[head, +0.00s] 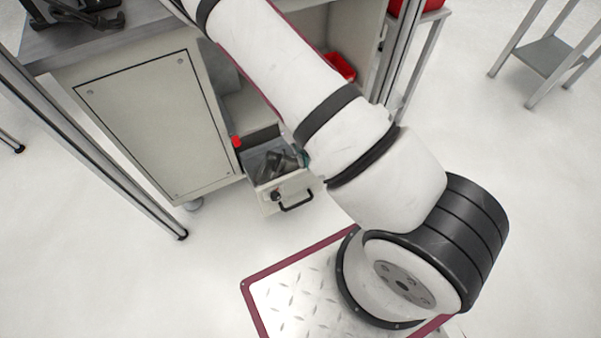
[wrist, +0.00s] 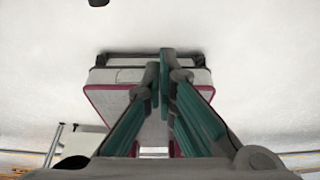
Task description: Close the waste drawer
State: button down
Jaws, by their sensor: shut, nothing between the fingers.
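The waste drawer (head: 268,203) is pulled out at the bottom of the grey cabinet (head: 150,125). Its pale front has a black bar handle and a round dark knob or lock. In the wrist view my gripper's teal fingers (wrist: 160,65) are shut and empty, pointing away from the cabinet. The drawer is not clearly seen in the wrist view.
A red bin (head: 340,66) sits inside the cabinet's open bay. A metal frame post (head: 110,165) stands in front of the cabinet at left. A small steel table (head: 548,52) is at the upper right. The floor in front of the drawer is clear up to my base.

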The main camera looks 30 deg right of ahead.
notch_tip(320, 180, down, 9)
jog(key=b, duration=0.4)
jog(key=shift+w+f, duration=0.2)
jog(key=shift+w, duration=0.15)
